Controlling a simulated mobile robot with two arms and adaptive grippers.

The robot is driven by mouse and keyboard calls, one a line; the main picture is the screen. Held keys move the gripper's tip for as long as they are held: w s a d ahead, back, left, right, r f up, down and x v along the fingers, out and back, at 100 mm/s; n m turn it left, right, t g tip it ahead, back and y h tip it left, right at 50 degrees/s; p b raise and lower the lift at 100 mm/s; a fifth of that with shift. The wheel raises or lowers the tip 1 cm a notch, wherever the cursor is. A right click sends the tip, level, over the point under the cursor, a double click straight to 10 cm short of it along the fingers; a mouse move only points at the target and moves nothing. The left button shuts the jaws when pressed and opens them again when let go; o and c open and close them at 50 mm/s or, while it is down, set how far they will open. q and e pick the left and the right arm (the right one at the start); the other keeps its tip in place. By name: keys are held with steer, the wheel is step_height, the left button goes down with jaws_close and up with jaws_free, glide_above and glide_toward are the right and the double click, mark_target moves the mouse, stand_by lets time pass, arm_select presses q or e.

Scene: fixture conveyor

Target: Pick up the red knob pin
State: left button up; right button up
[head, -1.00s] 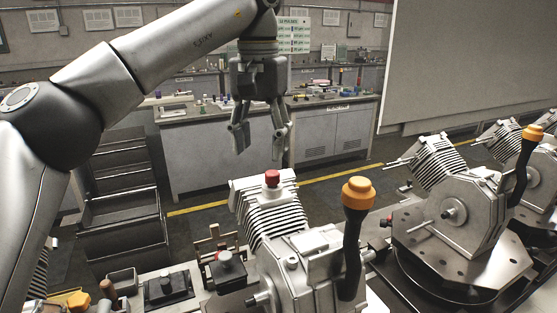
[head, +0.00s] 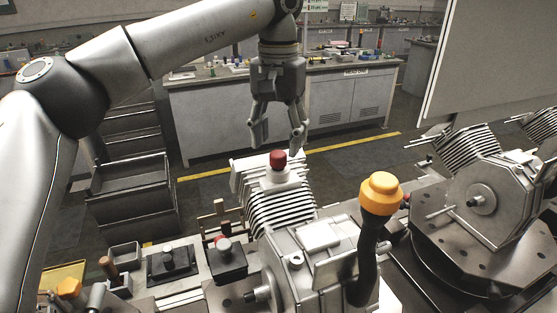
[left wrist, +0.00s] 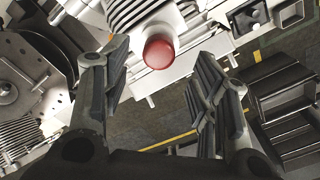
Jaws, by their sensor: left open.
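The red knob pin (head: 278,160) stands upright on top of the finned end of the metal engine fixture (head: 283,205). My left gripper (head: 278,145) points down just above and around the height of the knob in the head view, its two fingers apart. In the left wrist view the red knob (left wrist: 159,52) lies beyond the open fingers (left wrist: 160,75), roughly midway between them and a little ahead of the tips. Nothing is held. The pin's lower part is hidden by the knob in the wrist view. My right gripper is not in view.
An orange-topped black lever (head: 380,195) rises from the fixture to the right. Another fixture (head: 485,200) stands farther right on the conveyor. Small black blocks (head: 170,263) sit on the bench at left. A grey workbench (head: 220,125) stands behind, across open floor.

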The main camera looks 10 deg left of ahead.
mark_target(278, 153)
arm_select(q)
steer(key=f, duration=0.1)
steer(key=f+p, duration=0.1)
steer(key=f, duration=0.1)
steer(key=shift+s, duration=0.35)
steer(key=shift+w+f, duration=0.1)
steer(key=shift+f, duration=0.4)
steer(key=c, duration=0.7)
steer(key=shift+c, duration=1.2)
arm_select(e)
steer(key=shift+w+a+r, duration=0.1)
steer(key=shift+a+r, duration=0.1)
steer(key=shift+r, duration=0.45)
